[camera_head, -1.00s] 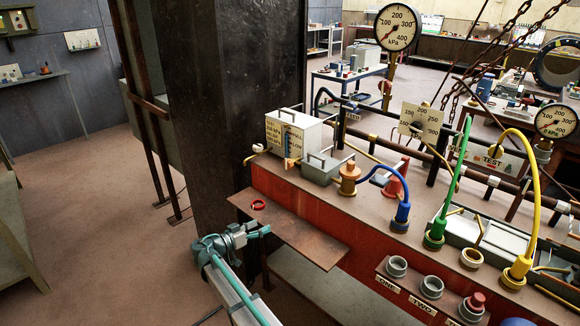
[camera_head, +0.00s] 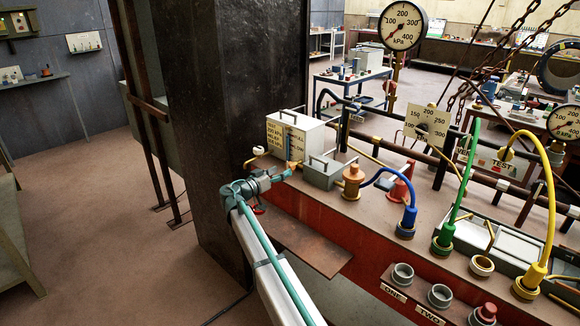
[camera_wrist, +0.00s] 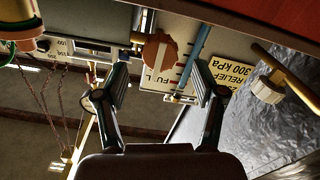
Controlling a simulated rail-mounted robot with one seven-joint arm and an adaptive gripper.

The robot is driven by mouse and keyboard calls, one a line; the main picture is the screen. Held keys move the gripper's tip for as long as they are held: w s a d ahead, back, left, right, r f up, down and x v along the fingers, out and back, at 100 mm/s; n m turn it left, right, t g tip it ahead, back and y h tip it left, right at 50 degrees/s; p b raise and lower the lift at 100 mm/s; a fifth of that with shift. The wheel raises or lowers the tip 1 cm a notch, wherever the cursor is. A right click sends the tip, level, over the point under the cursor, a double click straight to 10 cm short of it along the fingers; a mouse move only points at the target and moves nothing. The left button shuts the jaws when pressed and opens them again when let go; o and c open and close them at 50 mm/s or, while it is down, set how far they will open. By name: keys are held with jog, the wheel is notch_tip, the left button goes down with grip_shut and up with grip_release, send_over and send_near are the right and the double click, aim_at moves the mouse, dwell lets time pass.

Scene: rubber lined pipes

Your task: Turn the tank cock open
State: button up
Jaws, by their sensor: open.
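The tank (camera_head: 306,146) is a white box with a top handle and a level gauge on its front, standing at the left end of the red bench. Its cock appears to be the orange-brown knob (camera_head: 293,164) low on the front; the wrist view shows it as a rounded knob (camera_wrist: 157,52) beside the blue gauge tube. My gripper (camera_head: 287,172) is just in front of the tank, pointing at the knob. In the wrist view my gripper (camera_wrist: 160,80) is open, its fingers on either side of the knob with visible gaps. I cannot tell how deep the knob sits between them.
A rusty shelf (camera_head: 310,245) lies below my arm. A dark column (camera_head: 235,90) rises close behind on the left.

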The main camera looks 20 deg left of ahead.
aim_at(287, 168)
jog(key=shift+p+x, duration=0.5)
jog(key=shift+x, duration=2)
jog(key=c, duration=1.1)
